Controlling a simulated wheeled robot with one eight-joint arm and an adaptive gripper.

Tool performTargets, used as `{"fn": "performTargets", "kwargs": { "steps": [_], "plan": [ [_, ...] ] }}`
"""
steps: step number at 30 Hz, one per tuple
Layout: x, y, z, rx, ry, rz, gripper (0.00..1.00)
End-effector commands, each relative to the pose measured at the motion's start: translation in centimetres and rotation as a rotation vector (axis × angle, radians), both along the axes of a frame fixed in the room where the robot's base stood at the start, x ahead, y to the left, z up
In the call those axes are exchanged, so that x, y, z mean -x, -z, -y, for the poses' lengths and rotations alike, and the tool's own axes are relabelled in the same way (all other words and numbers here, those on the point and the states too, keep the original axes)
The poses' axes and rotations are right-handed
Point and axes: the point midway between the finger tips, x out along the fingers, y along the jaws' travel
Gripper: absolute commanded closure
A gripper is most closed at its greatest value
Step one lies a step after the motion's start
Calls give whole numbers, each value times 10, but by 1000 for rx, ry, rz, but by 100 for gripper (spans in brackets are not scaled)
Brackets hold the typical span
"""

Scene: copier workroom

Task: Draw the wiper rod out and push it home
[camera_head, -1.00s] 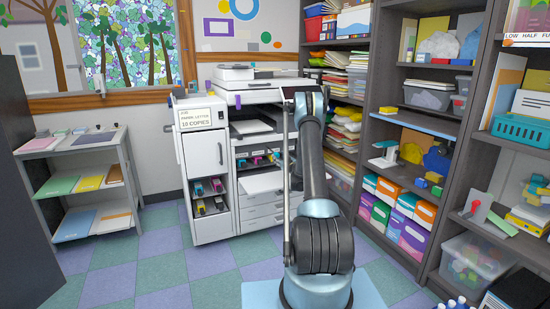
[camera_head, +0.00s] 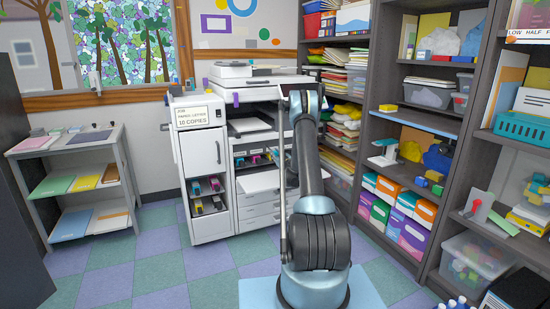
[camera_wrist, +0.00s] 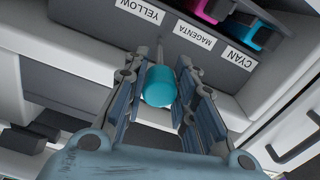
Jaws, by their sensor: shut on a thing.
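In the wrist view my gripper (camera_wrist: 160,100) is closed around a teal cylindrical knob (camera_wrist: 160,86), with one finger on each side of it. A thin grey shaft (camera_wrist: 160,50), apparently the wiper rod, runs from the knob towards the copier's grey label panel (camera_wrist: 105,30). The panel appears upside down, with labels YELLOW, MAGENTA and CYAN; the shaft is near the MAGENTA label. How deep it sits in the copier is hard to tell. In the head view the white copier (camera_head: 210,160) stands ahead; my arm hides my gripper and the knob.
Pink (camera_wrist: 212,9) and blue (camera_wrist: 252,36) cartridges sit behind the labels in the wrist view. A grey shelf unit (camera_head: 408,120) stands close on the right. A low grey table (camera_head: 70,144) stands on the left, with open floor before it.

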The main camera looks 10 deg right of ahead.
Motion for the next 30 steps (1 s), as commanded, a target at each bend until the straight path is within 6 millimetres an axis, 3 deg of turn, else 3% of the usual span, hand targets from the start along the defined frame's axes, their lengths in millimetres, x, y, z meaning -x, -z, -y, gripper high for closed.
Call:
{"fn": "performTargets", "kwargs": {
  "steps": [5, 18, 23, 30],
  "plan": [
    [-13, 1, -4, 0, -1, 0, 100],
    [-101, 1, -26, 0, 0, 0, 100],
    [-112, 0, -29, 0, 0, 0, 100],
    [-114, 0, -29, 0, 1, 0, 100]
  ]
}}
